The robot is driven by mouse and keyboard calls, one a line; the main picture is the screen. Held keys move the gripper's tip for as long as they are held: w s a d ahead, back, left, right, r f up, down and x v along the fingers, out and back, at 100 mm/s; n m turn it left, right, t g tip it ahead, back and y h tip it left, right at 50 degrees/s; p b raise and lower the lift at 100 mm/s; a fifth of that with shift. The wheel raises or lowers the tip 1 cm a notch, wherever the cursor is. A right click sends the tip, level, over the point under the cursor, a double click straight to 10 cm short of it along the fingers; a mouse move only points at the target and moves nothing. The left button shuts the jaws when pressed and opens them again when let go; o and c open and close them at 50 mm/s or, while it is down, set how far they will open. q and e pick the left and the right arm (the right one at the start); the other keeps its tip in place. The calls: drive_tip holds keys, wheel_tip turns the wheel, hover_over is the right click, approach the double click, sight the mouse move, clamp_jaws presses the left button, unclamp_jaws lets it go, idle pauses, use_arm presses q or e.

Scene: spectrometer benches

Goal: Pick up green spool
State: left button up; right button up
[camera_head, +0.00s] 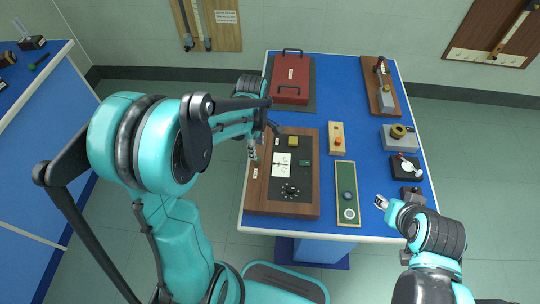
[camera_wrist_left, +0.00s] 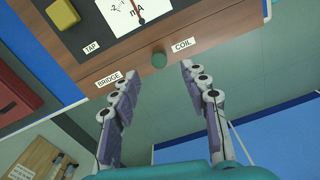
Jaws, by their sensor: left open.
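A small round green piece, which looks like the green spool (camera_wrist_left: 159,60), sits on the wooden rim of the instrument board between the BRIDGE and COIL labels in the left wrist view. My left gripper (camera_wrist_left: 158,76) is open and empty, its fingers apart on either side of the spool's line, with the spool just beyond the tips. In the head view my left gripper (camera_head: 263,141) is at the board's left edge, and I cannot make out the spool there. My right gripper (camera_head: 383,202) is near the table's front right edge; its jaws are too small to judge.
The board (camera_head: 312,190) carries a yellow block (camera_head: 293,141), a meter card (camera_head: 281,166), a small green block (camera_head: 304,162) and a dial. A red case (camera_head: 291,78) stands behind. A green tray (camera_head: 347,182) and several instruments are to the right on the blue table (camera_head: 352,112).

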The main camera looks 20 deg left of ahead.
sight(257, 161)
use_arm(q)
wheel_tip(257, 161, down, 2)
drive_tip(key=shift+s+f+b, duration=0.1)
drive_tip(key=shift+b, duration=0.25)
drive_tip(key=f+b, duration=0.1)
drive_tip(key=f, duration=0.1)
drive_tip(key=f+b, duration=0.1)
drive_tip(key=f, duration=0.2)
drive_tip(key=shift+w+a+f, duration=0.15)
drive_tip(key=shift+w+f, duration=0.05)
drive_tip(key=shift+f, duration=0.05)
drive_tip(key=shift+r, duration=0.1)
clamp_jaws()
